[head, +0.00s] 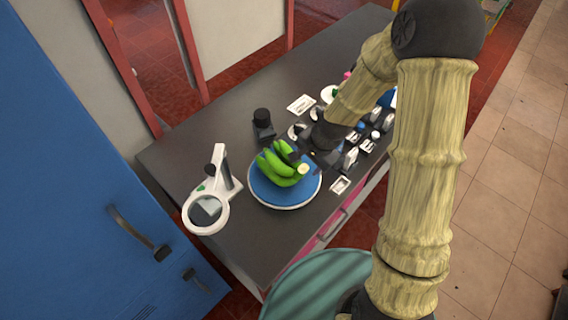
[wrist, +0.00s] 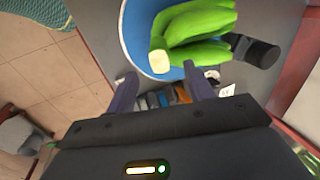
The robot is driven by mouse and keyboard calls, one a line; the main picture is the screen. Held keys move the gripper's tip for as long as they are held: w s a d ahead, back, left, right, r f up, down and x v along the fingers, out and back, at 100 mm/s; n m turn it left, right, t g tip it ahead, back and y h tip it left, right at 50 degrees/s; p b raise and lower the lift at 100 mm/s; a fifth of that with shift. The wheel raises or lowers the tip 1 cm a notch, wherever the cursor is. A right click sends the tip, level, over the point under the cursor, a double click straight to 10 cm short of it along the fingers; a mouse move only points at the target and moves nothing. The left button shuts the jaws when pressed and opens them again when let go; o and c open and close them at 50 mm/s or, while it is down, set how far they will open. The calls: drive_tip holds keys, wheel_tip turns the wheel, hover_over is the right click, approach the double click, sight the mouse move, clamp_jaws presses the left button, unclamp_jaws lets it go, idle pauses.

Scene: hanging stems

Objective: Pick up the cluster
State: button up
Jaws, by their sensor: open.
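The cluster is a bunch of green bananas (head: 281,164) with a pale cut stem end. It lies on a round blue plate with a pale rim (head: 262,192). My gripper (head: 305,161) is at the stem end, on the right side of the bunch. In the wrist view my gripper (wrist: 158,82) has its two dark fingers apart with nothing between them. The bananas (wrist: 200,30) are just beyond the fingertips there, with the stem end facing the gap. The blue plate (wrist: 138,38) shows beneath them. My wrist hides part of the table behind the gripper.
A white ring magnifier on a stand (head: 206,212) stands left of the plate. A black-topped object (head: 263,124) stands behind it. Several small items and a white card (head: 301,104) lie farther back on the dark table (head: 225,125). A blue cabinet (head: 70,180) is at left.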

sight(303, 167)
drive_tip(key=shift+f, duration=0.1)
drive_tip(key=shift+p+x, duration=1.05)
drive_tip(key=shift+x, duration=1.45)
drive_tip(key=shift+a, duration=0.1)
clamp_jaws()
